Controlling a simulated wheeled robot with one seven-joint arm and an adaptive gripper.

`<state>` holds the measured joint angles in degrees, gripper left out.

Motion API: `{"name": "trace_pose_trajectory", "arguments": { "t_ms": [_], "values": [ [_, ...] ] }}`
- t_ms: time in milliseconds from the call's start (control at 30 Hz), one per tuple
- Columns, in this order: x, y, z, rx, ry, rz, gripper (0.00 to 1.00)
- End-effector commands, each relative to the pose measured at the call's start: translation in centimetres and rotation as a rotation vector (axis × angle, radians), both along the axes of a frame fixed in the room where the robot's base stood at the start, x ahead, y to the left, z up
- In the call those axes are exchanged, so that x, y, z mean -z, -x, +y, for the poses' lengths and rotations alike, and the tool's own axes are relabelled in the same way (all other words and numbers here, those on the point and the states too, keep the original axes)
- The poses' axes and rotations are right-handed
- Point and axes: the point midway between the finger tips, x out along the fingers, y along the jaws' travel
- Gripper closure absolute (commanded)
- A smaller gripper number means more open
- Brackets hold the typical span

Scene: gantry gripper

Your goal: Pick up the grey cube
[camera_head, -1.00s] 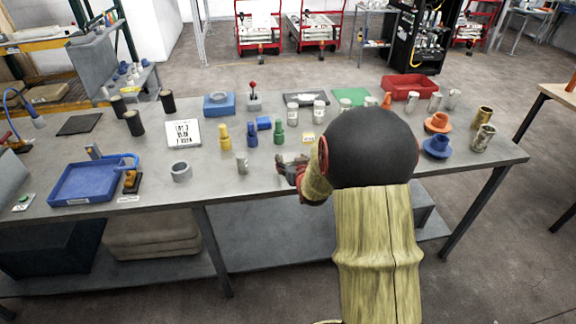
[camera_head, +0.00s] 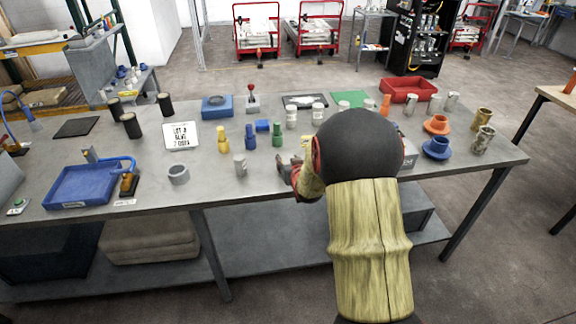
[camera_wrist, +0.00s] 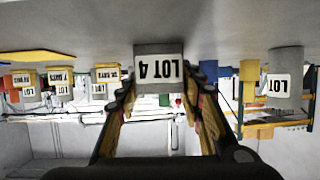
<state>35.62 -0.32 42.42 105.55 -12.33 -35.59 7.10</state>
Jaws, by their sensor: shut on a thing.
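My gripper (camera_head: 287,170) is low over the front middle of the table in the head view, with the arm's dark elbow and yellow sleeve to its right. In the wrist view, which is upside down, my gripper's two fingers (camera_wrist: 158,97) are on either side of a grey block, the grey cube (camera_wrist: 153,48), and are shut on it. The cube has a white label reading LOT 4. It is at or close to the tabletop; I cannot tell whether it touches. In the head view I cannot make the cube out clearly at the gripper.
A grey cylinder (camera_head: 240,165) and a grey ring (camera_head: 178,174) stand left of my gripper on the grey table (camera_head: 90,220). Green (camera_head: 277,137) and yellow (camera_head: 221,135) pegs are behind. A blue tray (camera_head: 62,188) is at left, a red bin (camera_head: 405,84) at back right.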

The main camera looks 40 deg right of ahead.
Motion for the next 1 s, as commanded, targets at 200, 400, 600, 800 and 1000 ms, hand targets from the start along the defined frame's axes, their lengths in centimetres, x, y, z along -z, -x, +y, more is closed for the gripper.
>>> {"name": "trace_pose_trajectory", "arguments": {
  "t_ms": [200, 400, 600, 800, 1000],
  "values": [
    [0.0, 0.0, 0.0, 0.000, 0.000, 0.000, 0.79],
    [0.0, 0.0, 0.0, 0.000, 0.000, 0.000, 0.90],
    [-0.1, 0.0, 0.0, 0.000, 0.001, -0.002, 0.98],
    [-0.3, 0.0, 0.0, 0.000, 0.001, -0.002, 0.98],
    [-1.8, -0.1, 0.0, 0.000, 0.003, -0.005, 0.98]
  ]
}}
